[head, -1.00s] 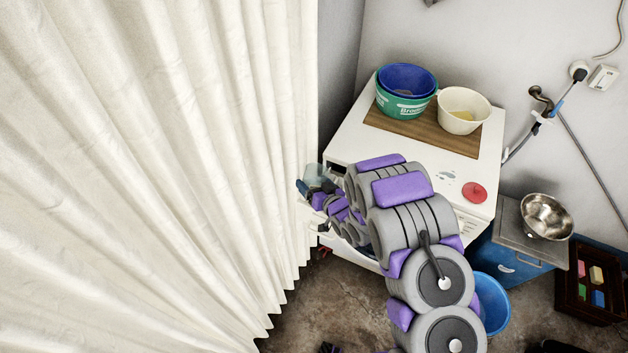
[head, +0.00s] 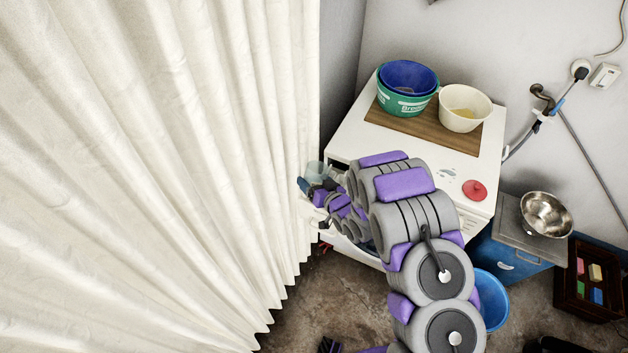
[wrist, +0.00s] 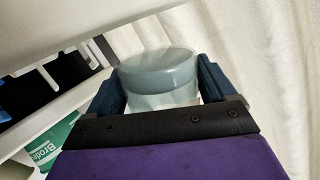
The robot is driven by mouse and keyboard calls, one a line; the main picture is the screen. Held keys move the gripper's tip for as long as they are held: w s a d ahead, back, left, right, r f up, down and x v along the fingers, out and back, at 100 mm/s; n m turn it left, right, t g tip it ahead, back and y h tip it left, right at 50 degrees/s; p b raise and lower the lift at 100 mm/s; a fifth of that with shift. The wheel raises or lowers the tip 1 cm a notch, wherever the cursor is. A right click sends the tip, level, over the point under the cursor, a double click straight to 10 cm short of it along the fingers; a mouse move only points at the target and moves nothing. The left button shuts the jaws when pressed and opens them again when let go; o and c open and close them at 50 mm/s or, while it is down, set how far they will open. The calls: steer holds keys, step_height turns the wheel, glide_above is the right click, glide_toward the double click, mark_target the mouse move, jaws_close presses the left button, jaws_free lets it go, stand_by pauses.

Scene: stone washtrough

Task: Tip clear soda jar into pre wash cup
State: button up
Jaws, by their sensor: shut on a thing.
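My gripper (wrist: 165,95) is shut on the clear jar (wrist: 160,75), whose see-through wall shows pale grey-blue content. In the head view the jar (head: 316,170) is small, held at my gripper (head: 314,184) beside the left front of the washing machine (head: 345,132). The wrist view shows a dark opening (wrist: 62,75) with white divider-like parts left of the jar. I cannot tell which part is the pre wash cup. My arm hides much of the machine's front.
A green tub with a blue basin (head: 408,78) and a cream bowl (head: 464,108) stand on a wooden board on the machine. A white curtain (head: 160,150) hangs close left of my gripper. A blue bucket (head: 492,305) stands on the floor to the right.

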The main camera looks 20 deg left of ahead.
steer(key=shift+s+r+m+g+p, duration=0.1)
steer(key=shift+r+m+g+p, duration=0.3)
steer(key=shift+p, duration=1.05)
steer(key=shift+a+f+m, duration=0.1)
steer(key=shift+f+m, duration=0.1)
steer(key=shift+m, duration=0.1)
steer(key=shift+s+r+m+p, duration=0.1)
steer(key=shift+r+m+p, duration=0.15)
steer(key=shift+p, duration=1.15)
steer(key=shift+s+f+m+g+p, duration=0.1)
steer(key=shift+m+g+p, duration=0.4)
steer(key=shift+p, duration=0.2)
steer(key=shift+p, duration=0.55)
steer(key=shift+m+g+p, duration=0.4)
steer(key=shift+m+p, duration=0.05)
steer(key=shift+p, duration=0.35)
steer(key=shift+r+m+p, duration=0.2)
steer(key=shift+m+p, duration=0.1)
steer(key=shift+p, duration=0.2)
